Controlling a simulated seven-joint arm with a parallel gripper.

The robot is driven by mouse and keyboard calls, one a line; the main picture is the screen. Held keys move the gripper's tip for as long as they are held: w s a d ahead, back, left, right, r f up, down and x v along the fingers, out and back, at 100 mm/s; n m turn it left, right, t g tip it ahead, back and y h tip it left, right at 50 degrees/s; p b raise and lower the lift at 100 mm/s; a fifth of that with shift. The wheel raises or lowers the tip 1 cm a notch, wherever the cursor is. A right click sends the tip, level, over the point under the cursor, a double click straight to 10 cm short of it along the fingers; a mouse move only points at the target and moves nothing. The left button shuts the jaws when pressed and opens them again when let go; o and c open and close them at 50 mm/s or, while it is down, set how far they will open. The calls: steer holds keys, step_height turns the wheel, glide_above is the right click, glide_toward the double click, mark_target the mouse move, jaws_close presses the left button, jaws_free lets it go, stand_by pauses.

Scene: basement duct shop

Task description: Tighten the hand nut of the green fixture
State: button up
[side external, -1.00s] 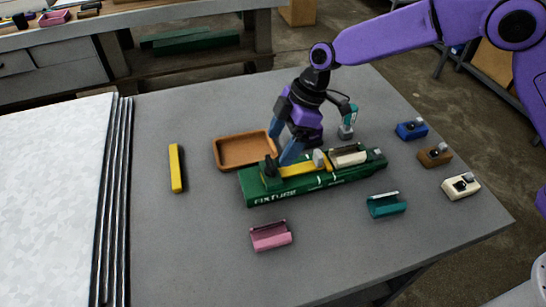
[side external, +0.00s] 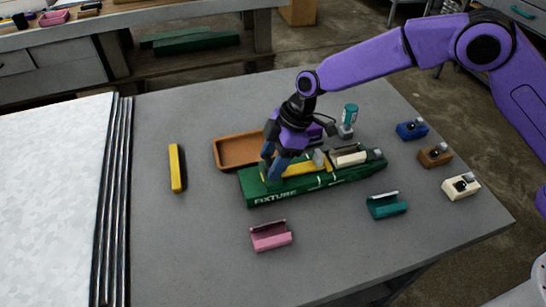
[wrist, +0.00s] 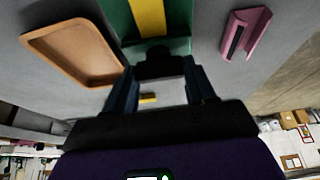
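The green fixture (side external: 262,197), marked FIXTURE, lies on the grey table. My gripper (side external: 271,177) is low over the fixture's left end, fingers pointing down. In the wrist view, the black hand nut (wrist: 160,65) lies between my fingertips (wrist: 160,72), one on each side. It is hidden behind the gripper in the side view. I see no clear gap between nut and fingertips, but cannot tell whether they grip it.
A brown tray (side external: 229,165) stands close behind the fixture. A yellow bar lies left (side external: 176,168); pink (side external: 270,238) and teal (side external: 386,207) channel pieces lie in front. A teal-topped tool (side external: 348,122) stands behind. Blue, brown and cream blocks (side external: 461,187) line the right edge.

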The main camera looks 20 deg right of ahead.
steer(key=shift+m, duration=0.3)
steer(key=m, duration=0.2)
steer(key=m+t, duration=0.1)
steer(key=shift+s+m+t, duration=0.2)
steer(key=shift+m+t, duration=0.1)
steer(key=shift+m, duration=0.1)
steer(key=m, duration=0.2)
steer(key=m+t+h, duration=0.1)
steer(key=m, duration=0.2)
steer(key=shift+s+a+t, duration=0.1)
steer(key=shift+a+t, duration=0.05)
steer(key=shift+t, duration=0.15)
steer(key=m+h, duration=0.1)
steer(key=m, duration=0.1)
steer(key=m+t, duration=0.1)
steer(key=m, duration=0.1)
steer(key=shift+a+m+h, duration=0.1)
steer(key=shift+m+h, duration=0.2)
steer(key=shift+h, duration=0.1)
steer(key=shift+m+h, duration=0.8)
steer(key=shift+m, duration=1.1)
steer(key=o, duration=1)
steer(key=shift+o, duration=0.2)
